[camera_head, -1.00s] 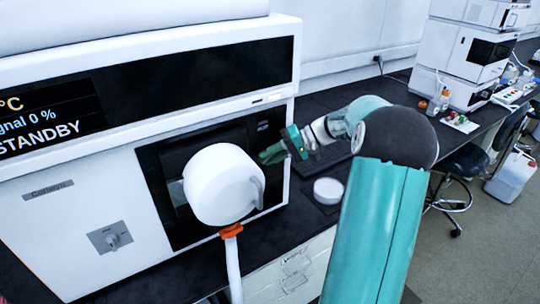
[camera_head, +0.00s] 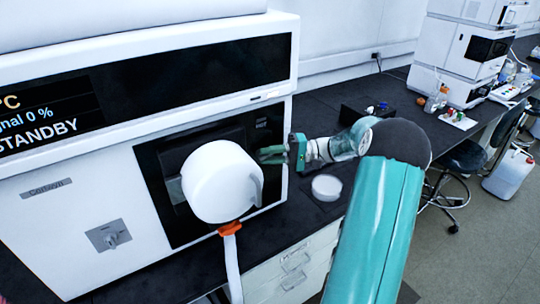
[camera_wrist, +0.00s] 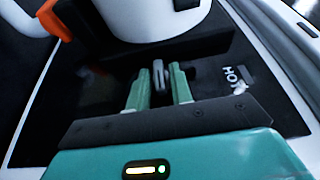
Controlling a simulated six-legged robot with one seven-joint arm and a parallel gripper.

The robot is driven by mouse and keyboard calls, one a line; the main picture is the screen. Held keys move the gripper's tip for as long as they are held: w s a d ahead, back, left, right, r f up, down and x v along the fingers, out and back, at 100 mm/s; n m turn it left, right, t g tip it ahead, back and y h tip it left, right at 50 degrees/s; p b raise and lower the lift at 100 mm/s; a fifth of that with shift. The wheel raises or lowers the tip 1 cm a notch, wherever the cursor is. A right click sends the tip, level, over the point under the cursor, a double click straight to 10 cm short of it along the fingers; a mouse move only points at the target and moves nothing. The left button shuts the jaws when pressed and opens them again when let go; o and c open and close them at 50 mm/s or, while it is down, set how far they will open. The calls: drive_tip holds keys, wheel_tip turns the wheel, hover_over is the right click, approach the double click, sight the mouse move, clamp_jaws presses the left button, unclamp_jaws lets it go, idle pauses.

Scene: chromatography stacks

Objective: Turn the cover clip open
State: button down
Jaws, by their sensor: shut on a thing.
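The cover clip (camera_wrist: 162,73) is a small grey tab in the wrist view, upright between my fingertips. My gripper (camera_wrist: 161,80) has green fingers closed on it from both sides. In the head view my gripper (camera_head: 268,154) reaches in from the right against the instrument's black front panel (camera_head: 268,135), just right of the white round housing (camera_head: 218,180). The clip is hidden there behind the housing and the fingers. The wrist view shows the housing's white base (camera_wrist: 150,15) just beyond the clip, and a HOT label (camera_wrist: 235,78) to the right.
A white pipe with an orange collar (camera_head: 230,228) runs below the housing. A white round dish (camera_head: 326,187) sits on the dark bench below my wrist. A black tray with small coloured items (camera_head: 375,108) stands behind my arm. Another white instrument (camera_head: 460,55) is farther back.

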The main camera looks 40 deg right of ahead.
drive_tip(key=c, duration=1.5)
unclamp_jaws()
drive_tip(key=shift+s+d, duration=0.1)
drive_tip(key=v, duration=1.3)
drive_tip(key=shift+d, duration=0.25)
